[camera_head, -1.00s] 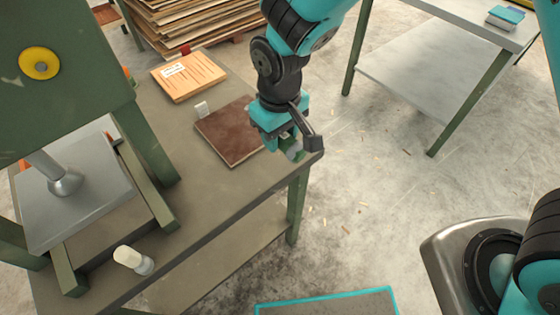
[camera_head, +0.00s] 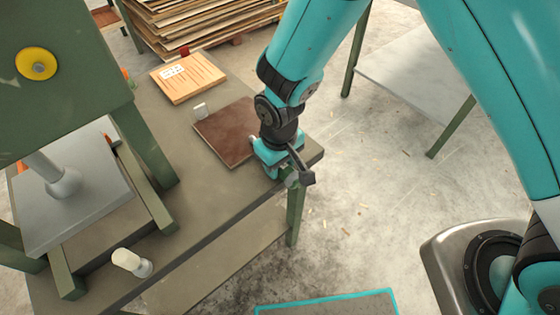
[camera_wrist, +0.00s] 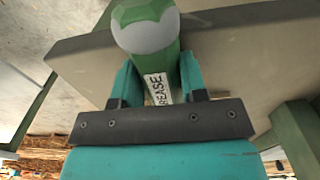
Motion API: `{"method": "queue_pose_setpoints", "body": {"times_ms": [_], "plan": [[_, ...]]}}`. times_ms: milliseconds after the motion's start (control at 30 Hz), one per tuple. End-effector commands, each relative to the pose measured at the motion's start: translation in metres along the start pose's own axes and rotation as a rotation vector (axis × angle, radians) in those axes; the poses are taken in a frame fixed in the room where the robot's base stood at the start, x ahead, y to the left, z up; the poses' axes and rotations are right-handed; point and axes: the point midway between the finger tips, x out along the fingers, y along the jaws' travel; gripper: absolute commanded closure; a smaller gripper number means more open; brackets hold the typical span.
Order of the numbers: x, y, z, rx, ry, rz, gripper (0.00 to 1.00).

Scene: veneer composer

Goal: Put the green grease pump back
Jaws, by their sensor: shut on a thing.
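The green grease pump (camera_wrist: 146,28) is held between the two teal fingers of my gripper (camera_wrist: 158,80) in the wrist view. It has a grey band at its near end and a white label reading GREASE. In the head view my gripper (camera_head: 285,172) is at the right corner of the green-grey workbench (camera_head: 205,215), just right of the dark brown panel. The pump is mostly hidden there by the gripper. I cannot tell whether the pump touches the bench.
The dark brown panel (camera_head: 228,132), a light wood panel (camera_head: 190,80), a small white block (camera_head: 200,110) and a white-capped bottle (camera_head: 130,262) are on the bench. A green press (camera_head: 65,80) stands at left. Stacked sheets (camera_head: 190,25) lie behind.

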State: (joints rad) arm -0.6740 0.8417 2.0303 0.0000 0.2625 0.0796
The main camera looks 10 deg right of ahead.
Motion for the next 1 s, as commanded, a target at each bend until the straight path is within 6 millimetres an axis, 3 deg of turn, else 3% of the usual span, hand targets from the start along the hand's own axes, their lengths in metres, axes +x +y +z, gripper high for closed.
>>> {"method": "queue_pose_setpoints", "body": {"times_ms": [33,133,500,1000], "plan": [[0.001,0.000,0.000,0.000,0.000,0.000,0.56],[0.001,0.000,0.000,0.000,0.000,0.000,0.35],[-0.007,0.000,-0.001,0.000,0.003,0.000,0.35],[-0.105,0.000,-0.001,0.000,0.004,0.000,0.35]]}}
